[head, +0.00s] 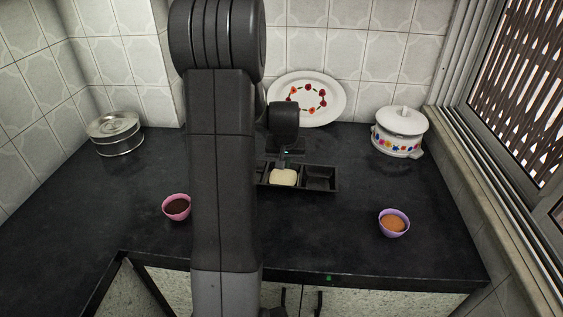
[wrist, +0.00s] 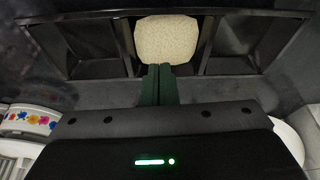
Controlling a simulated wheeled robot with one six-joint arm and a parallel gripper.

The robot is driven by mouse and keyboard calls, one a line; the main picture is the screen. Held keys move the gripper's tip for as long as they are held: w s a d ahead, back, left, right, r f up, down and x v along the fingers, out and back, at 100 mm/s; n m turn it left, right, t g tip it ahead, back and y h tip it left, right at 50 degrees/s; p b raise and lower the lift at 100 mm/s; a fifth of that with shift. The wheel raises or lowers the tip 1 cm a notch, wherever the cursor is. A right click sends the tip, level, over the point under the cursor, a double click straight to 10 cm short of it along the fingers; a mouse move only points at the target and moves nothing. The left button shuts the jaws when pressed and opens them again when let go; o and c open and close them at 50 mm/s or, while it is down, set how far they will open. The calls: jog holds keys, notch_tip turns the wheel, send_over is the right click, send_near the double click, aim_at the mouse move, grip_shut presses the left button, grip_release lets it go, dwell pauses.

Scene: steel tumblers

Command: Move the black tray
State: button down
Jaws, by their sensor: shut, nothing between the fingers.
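The black tray (head: 321,179) lies on the dark counter near the middle of the head view. It has several compartments side by side, and my arm hides its left part. A cream-coloured block with rounded corners (head: 284,178) sits in a middle compartment. In the wrist view the tray (wrist: 245,65) spans the top, with the block (wrist: 166,39) at its centre. My gripper (wrist: 158,72) is shut and empty, its green fingertips at the tray's edge close to the block. Whether they touch the tray or block I cannot tell.
A pink cup (head: 177,207) stands left of my arm, and a purple cup (head: 394,223) stands front right. Counter right of the tray is clear.

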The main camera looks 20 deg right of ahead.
aim_at(285, 182)
jog(key=x, duration=0.7)
jog(key=shift+f, duration=0.15)
jog(key=shift+s+a+f+p, duration=0.1)
jog(key=shift+s+f+p, duration=0.1)
jog(key=shift+p, duration=0.25)
jog(key=shift+s+a, duration=0.3)
jog(key=shift+s, duration=0.45)
jog(key=shift+s+a, duration=0.35)
jog(key=shift+s, duration=0.35)
jog(key=s+a+b, duration=0.2)
jog(key=s, duration=0.4)
jog(key=s+a+b, duration=0.2)
jog(key=s+a, duration=0.1)
jog(key=s, duration=0.2)
jog(key=s+a+b, duration=0.2)
jog(key=s+a, duration=0.1)
jog(key=s, duration=0.3)
jog(key=shift+s, duration=0.3)
jog(key=p+v, duration=0.3)
jog(key=v, duration=1.1)
